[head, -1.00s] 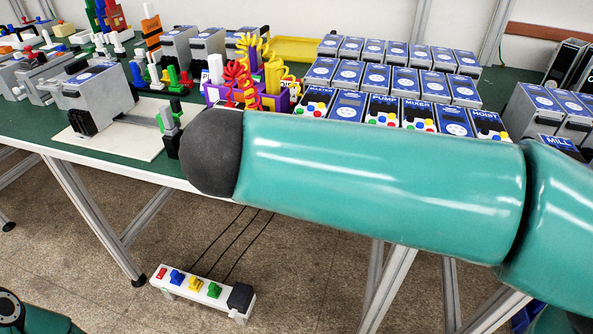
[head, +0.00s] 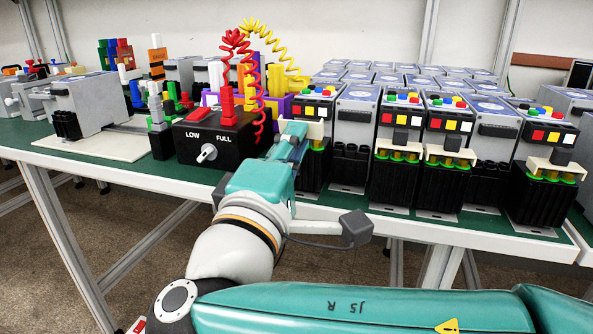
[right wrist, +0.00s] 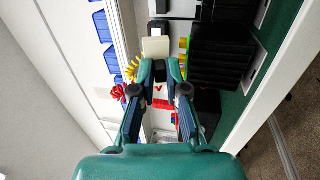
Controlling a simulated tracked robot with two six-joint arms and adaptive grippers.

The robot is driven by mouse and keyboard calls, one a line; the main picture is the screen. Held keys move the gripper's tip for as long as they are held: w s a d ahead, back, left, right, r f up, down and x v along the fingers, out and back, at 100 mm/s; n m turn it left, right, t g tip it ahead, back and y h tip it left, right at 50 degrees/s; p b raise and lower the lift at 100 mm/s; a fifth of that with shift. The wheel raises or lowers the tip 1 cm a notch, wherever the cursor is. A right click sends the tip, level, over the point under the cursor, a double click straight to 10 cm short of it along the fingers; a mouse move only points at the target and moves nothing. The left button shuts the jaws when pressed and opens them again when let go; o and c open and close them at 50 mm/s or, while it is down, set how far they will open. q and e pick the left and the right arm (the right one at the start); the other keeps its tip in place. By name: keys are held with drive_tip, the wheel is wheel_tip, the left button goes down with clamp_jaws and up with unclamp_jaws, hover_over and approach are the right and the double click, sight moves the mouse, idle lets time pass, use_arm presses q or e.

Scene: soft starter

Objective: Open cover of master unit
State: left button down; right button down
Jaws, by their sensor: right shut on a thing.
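The master unit (head: 314,106) is the leftmost of the front row of units with coloured buttons. Its cream cover (head: 310,129) sits below the red, yellow and white squares, above green-ringed yellow terminals (head: 318,145). My right gripper (head: 297,134) reaches up from the front to the cover's left part and is shut on it. In the right wrist view the cream cover (right wrist: 156,46) shows just beyond the closed fingertips (right wrist: 160,70). The fingers hide part of the cover, so its exact tilt is unclear. My left gripper is not in view.
A black box with a LOW/FULL knob (head: 213,142) stands close left of my right gripper, with red and yellow coiled cords (head: 237,50) above it. Similar units (head: 400,150) stand close on the right. The table's front edge (head: 395,226) lies below.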

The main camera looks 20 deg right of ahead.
drive_tip(key=shift+a+f+t+h+b, duration=0.1)
drive_tip(key=shift+f+t+h+b, duration=0.35)
drive_tip(key=shift+b, duration=0.3)
drive_tip(key=shift+r, duration=0.15)
drive_tip(key=c, duration=1.5)
unclamp_jaws()
drive_tip(key=shift+r, duration=0.1)
wheel_tip(320, 180, up, 10)
drive_tip(key=shift+f, duration=0.1)
drive_tip(key=shift+w, duration=0.1)
